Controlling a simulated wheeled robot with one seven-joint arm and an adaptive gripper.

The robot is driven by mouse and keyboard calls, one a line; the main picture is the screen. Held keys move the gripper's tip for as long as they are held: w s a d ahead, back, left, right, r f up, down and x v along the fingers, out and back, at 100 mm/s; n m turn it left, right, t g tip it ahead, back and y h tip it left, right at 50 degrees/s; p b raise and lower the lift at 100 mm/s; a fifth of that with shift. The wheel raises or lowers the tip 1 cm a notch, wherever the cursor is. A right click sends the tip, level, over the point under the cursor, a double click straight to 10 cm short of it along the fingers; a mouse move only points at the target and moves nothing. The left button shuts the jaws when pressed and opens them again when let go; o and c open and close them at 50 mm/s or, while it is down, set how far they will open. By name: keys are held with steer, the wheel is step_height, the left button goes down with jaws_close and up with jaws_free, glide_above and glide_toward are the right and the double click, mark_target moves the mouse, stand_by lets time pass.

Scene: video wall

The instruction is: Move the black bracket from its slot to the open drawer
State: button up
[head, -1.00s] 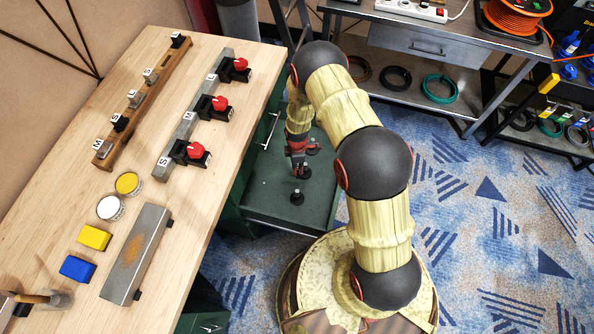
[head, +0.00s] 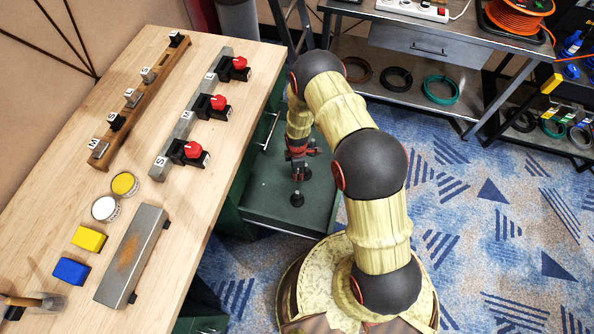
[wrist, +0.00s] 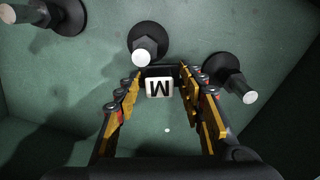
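A black bracket (wrist: 160,71) with a white block marked M shows between the fingertips of my gripper (wrist: 160,92) in the wrist view. The fingers lie close along both its sides and seem shut on it. My gripper (head: 298,158) is over the open green drawer (head: 262,198) in the head view, where the bracket is too small to make out. The drawer floor (wrist: 60,100) shows beneath the gripper in the wrist view. Whether the bracket touches the floor is unclear. A wooden rack (head: 135,112) on the bench carries several black and silver pieces marked with letters.
Black pegs with pale tips stand in the drawer: one just beyond the bracket (wrist: 148,45), one to its right (wrist: 232,78), one at left (wrist: 62,14). A grey rail (head: 182,132) with red-knobbed black clamps lies on the bench (head: 200,255). The drawer's front area is free.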

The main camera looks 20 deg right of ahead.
steer(key=shift+o, duration=0.2)
step_height(320, 180, up, 48)
steer(key=s+m+t+p, duration=0.1)
steer(key=m+t+p, duration=0.2)
steer(key=m+p, duration=0.3)
steer(key=s+r+m+t, duration=0.1)
steer(key=s+r+m, duration=0.4)
steer(key=s+r, duration=0.4)
steer(key=s+r+m+t+b, duration=0.1)
steer(key=s+r+m, duration=0.3)
steer(key=s+r, duration=0.5)
steer(key=s, duration=0.6)
steer(key=shift+d+r+m+t, duration=0.2)
steer(key=shift+m+t, duration=0.1)
steer(key=shift+m, duration=0.1)
